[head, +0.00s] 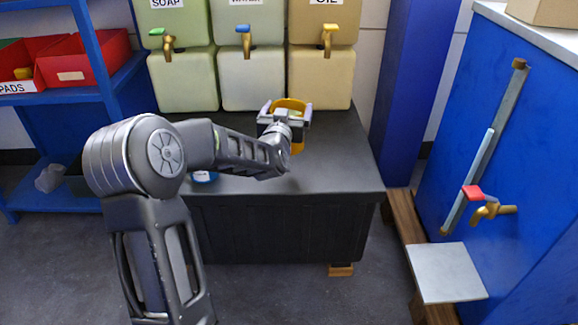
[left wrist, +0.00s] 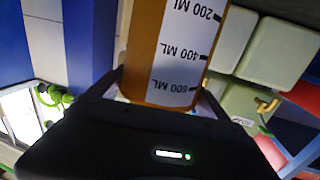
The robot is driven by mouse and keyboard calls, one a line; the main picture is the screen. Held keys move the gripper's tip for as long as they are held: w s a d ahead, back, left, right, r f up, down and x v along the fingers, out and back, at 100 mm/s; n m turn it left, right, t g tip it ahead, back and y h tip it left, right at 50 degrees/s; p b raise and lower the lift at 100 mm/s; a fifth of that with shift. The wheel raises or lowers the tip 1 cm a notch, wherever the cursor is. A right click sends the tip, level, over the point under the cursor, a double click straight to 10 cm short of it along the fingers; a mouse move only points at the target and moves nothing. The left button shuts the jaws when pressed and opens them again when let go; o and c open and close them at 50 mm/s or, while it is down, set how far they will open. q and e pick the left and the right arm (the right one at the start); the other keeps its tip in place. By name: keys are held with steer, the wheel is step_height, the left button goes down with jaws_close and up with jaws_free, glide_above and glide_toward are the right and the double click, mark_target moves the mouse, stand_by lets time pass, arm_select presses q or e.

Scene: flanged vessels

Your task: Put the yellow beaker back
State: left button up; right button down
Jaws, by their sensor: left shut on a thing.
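The yellow beaker (head: 291,104) is between the fingers of my left gripper (head: 285,112) in the head view, over the back of the black bench (head: 335,165) and in front of the tan oil container. My gripper and wrist hide much of it. In the left wrist view the beaker (left wrist: 170,50) fills the upper middle, orange-yellow with a white scale strip marked 200, 400 and 600 ML, upside down in the picture. My left gripper (left wrist: 160,95) is shut on it. I cannot tell whether the beaker touches the bench. My right gripper is not in view.
Containers labelled soap (head: 184,80) and oil (head: 320,80) with coloured taps flank another one at the back. A small blue-rimmed item (head: 205,176) lies partly behind my arm. A blue shelf with red bins (head: 75,62) stands left. A blue cabinet (head: 520,120) with a red-handled tap stands right.

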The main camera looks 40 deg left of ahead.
arm_select(q)
step_height(320, 180, down, 6)
steer(key=shift+r+b, duration=0.15)
steer(key=shift+b, duration=0.7)
steer(key=shift+f+b, duration=0.6)
steer(key=shift+f, duration=1.3)
steer(key=shift+f, duration=0.1)
steer(key=o, duration=1.8)
steer(key=shift+f, duration=0.15)
steer(key=shift+o, duration=0.2)
steer(key=shift+s, duration=0.1)
